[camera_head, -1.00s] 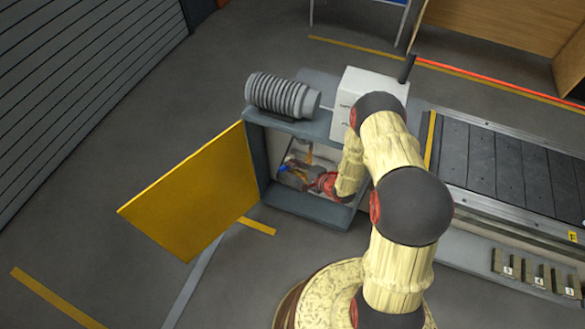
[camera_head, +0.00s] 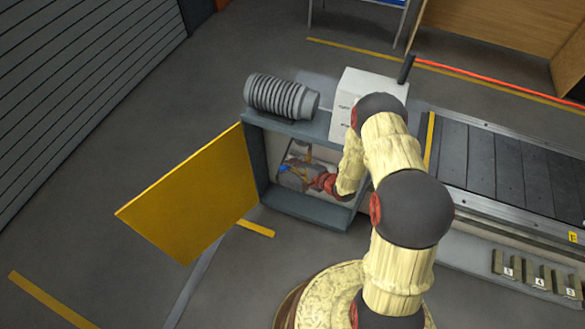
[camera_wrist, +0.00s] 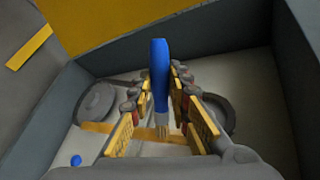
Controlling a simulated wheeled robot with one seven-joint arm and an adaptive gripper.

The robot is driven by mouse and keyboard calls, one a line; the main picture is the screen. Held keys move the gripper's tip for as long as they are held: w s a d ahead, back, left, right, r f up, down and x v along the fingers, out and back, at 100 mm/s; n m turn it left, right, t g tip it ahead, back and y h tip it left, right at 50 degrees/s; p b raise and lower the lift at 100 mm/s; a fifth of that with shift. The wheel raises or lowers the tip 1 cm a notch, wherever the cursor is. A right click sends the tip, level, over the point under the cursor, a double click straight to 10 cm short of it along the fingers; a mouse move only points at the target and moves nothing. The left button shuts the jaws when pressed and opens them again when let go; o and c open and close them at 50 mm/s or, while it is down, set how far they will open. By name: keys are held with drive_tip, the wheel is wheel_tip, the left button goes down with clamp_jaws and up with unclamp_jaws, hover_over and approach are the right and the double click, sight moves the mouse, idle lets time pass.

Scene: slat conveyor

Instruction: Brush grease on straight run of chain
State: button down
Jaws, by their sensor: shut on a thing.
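My gripper (camera_wrist: 158,80) is shut on a brush with a blue handle (camera_wrist: 160,65). Its pale bristles (camera_wrist: 162,125) point down the wrist view, between the yellow-padded fingers. The gripper (camera_head: 294,176) is inside the open drive housing (camera_head: 308,210) in the head view. An orange-yellow band (camera_wrist: 100,128), which looks like the chain run, crosses low in the wrist view behind the brush. Round grey wheels stand at the left (camera_wrist: 97,103) and right (camera_wrist: 217,110). The fingers hide part of the band, and I cannot tell whether the bristles touch it.
The yellow housing door (camera_head: 192,195) stands open to the left. The slat conveyor (camera_head: 500,170) runs right. A small blue spot (camera_wrist: 76,160) shows low left in the wrist view.

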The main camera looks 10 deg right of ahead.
wheel_tip(320, 180, up, 4)
drive_tip(key=shift+f+p, duration=0.1)
drive_tip(key=shift+p, duration=0.8)
wheel_tip(320, 180, down, 4)
drive_tip(key=b, duration=0.3)
drive_tip(key=shift+b, duration=0.4)
drive_tip(key=shift+s+a, duration=0.9)
drive_tip(key=shift+s, duration=0.3)
drive_tip(key=shift+s+a, duration=0.85)
drive_tip(key=shift+s, duration=0.35)
